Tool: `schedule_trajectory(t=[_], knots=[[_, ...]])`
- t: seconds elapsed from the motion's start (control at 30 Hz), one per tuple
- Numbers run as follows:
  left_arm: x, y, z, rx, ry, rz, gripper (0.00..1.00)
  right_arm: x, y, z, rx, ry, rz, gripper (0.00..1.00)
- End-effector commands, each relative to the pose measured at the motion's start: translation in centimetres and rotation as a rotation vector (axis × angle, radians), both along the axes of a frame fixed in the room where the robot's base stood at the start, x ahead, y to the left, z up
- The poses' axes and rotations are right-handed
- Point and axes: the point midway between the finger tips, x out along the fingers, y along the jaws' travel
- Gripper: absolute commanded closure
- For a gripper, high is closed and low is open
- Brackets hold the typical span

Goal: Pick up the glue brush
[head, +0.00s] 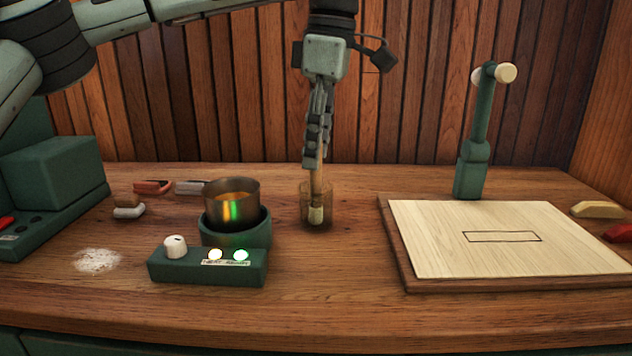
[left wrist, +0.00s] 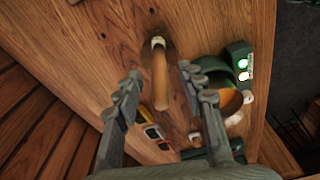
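The glue brush (head: 316,183) stands upright, pale bristle end down, in a clear glass jar (head: 329,203) near the middle of the bench. My left gripper (head: 312,163) points down from above at the upper part of the wooden handle. In the left wrist view the gripper's fingers (left wrist: 159,75) are spread apart, with the brush handle (left wrist: 161,80) between them and gaps visible on both sides. The fingers hide the handle's top in the head view. My right gripper is not in view.
A metal glue pot (head: 232,205) sits in a green heater with a control box (head: 207,268) left of the jar. A board with a pale wood panel (head: 510,258) and a green post (head: 475,150) are at right. Bare bench lies in front of the jar.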

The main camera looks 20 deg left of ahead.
Motion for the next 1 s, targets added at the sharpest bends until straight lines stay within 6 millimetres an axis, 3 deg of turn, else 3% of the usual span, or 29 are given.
schedule_trajectory(t=[0.1, 0.33, 0.67, 1.0], knots=[[-0.05, 0.12, -0.96, -0.001, 0.000, 0.000, 0.60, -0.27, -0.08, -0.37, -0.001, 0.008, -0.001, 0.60], [-0.04, 0.12, -1.10, -0.001, -0.001, 0.000, 0.60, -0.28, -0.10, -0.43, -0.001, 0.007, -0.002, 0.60], [-0.04, 0.11, -1.07, -0.001, -0.001, 0.000, 1.00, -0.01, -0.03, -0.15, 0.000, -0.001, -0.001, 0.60], [-0.03, 0.08, -0.44, -0.001, -0.002, 0.000, 1.00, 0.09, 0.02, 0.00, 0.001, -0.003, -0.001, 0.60]])
